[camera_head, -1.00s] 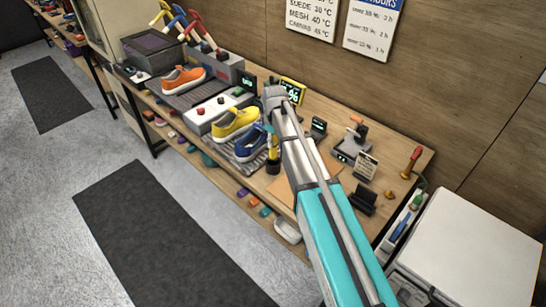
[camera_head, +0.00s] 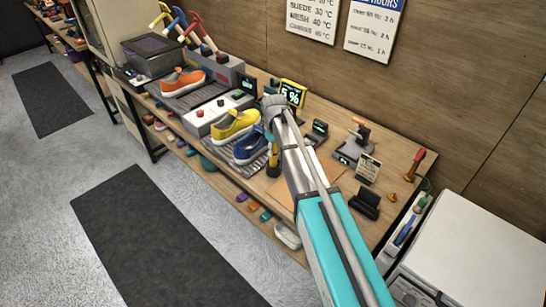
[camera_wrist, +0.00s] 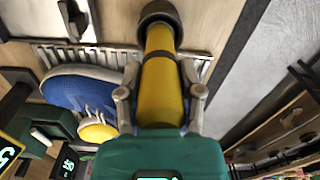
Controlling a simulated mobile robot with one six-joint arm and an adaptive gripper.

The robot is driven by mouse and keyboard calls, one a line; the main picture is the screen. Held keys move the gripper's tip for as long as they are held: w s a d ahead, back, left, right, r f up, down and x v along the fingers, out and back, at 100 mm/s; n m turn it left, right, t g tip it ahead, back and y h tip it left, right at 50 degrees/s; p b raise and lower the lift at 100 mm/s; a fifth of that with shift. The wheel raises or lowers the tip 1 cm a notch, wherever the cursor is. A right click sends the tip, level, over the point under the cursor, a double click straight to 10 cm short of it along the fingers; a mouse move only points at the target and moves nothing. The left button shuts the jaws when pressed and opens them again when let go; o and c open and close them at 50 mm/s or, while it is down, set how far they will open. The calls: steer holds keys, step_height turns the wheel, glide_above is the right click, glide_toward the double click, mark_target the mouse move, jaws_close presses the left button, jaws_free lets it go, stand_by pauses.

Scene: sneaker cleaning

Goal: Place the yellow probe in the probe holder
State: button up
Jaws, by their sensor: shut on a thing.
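The yellow probe (camera_wrist: 160,90) is a yellow cylinder with a dark band, between the two grey fingers of my gripper (camera_wrist: 160,95) in the wrist view. My gripper is shut on it. The probe's far end meets a dark round cup, the probe holder (camera_wrist: 158,12); I cannot tell how deep it sits. In the head view the yellow probe (camera_head: 273,150) stands about upright below my wrist, over the small dark holder (camera_head: 273,169) at the bench's front. My arm hides part of the bench behind it.
A blue shoe (camera_head: 250,145) on a ribbed rack stands just left of the holder, with a yellow shoe (camera_head: 236,125) beyond it. A yellow-framed display (camera_head: 292,92) stands behind my wrist. Small devices, including a stand (camera_head: 352,148), sit to the right.

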steer(key=shift+f+b, duration=1)
steer(key=shift+f, duration=0.4)
steer(key=shift+f, duration=0.1)
steer(key=o, duration=1.1)
steer(key=shift+o, duration=0.2)
step_height(320, 180, up, 14)
steer(key=p, duration=1.3)
steer(key=shift+s+d+f, duration=0.1)
steer(key=shift+s, duration=0.05)
